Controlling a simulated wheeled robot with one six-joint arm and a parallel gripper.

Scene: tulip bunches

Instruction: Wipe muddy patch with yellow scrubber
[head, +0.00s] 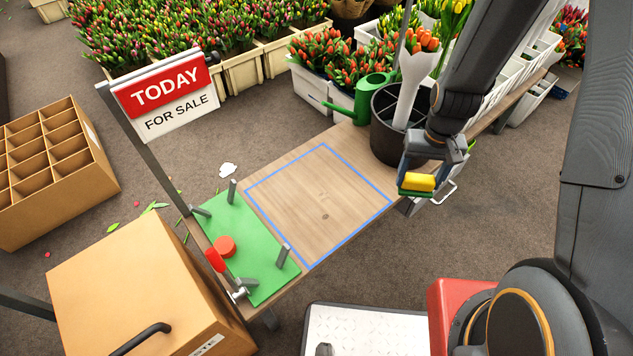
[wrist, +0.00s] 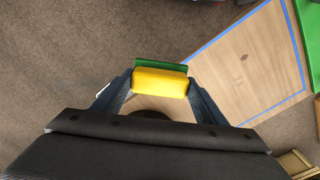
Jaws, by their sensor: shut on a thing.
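The yellow scrubber (head: 418,182) has a yellow body and a green layer beneath. My gripper (head: 420,178) is shut on it and holds it in the air near the right edge of the wooden table (head: 290,175), beside the black bucket. In the wrist view the scrubber (wrist: 160,82) sits between the two fingers, its green side on the far edge. A small brown muddy patch (head: 325,216) lies inside the blue outlined square on the table. It also shows in the wrist view (wrist: 243,58), right of the scrubber and apart from it.
A black bucket (head: 385,140) with wrapped tulips and a green watering can (head: 365,95) stand behind the square. A green board (head: 240,245) with grey posts, a red disc and a red-handled clamp lies at left. A cardboard box (head: 130,280) stands front left. The outlined square is otherwise clear.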

